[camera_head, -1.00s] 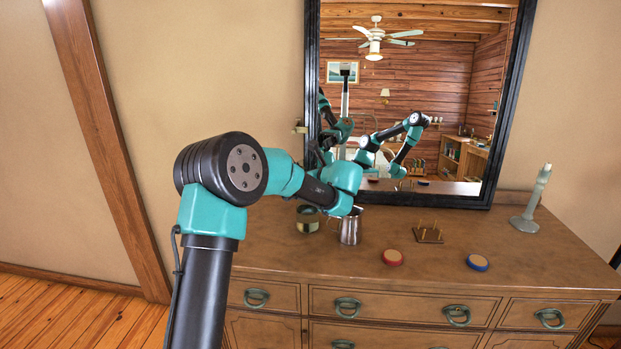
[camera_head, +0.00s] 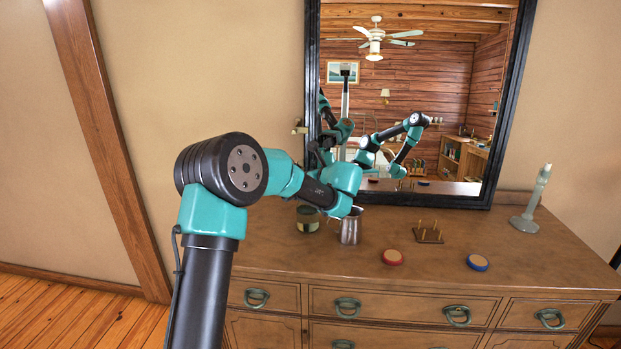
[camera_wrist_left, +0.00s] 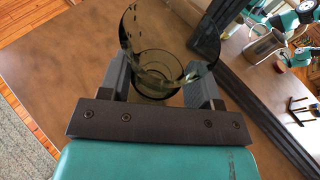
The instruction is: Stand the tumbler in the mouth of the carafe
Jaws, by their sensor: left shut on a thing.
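My left gripper (camera_wrist_left: 161,62) is shut on a smoky glass tumbler (camera_wrist_left: 134,38), which shows between its two fingers in the left wrist view. Rings of glass show low in it; I cannot tell whether they are its own base or the carafe seen through it. In the head view an olive-tinted glass vessel (camera_head: 308,219) shows at the left of the dresser top, just below my arm. I cannot tell if it is the carafe, the tumbler or both together. My fingers are hidden there behind my own arm. The right gripper is not in view.
A steel mug (camera_head: 350,229) stands close to the right of the glass. Farther right on the dresser (camera_head: 300,257) are a peg board (camera_head: 428,238), a red-rimmed disc (camera_head: 393,258), a blue-rimmed disc (camera_head: 477,263) and a grey-green candlestick (camera_head: 531,205). A mirror (camera_head: 440,100) stands behind.

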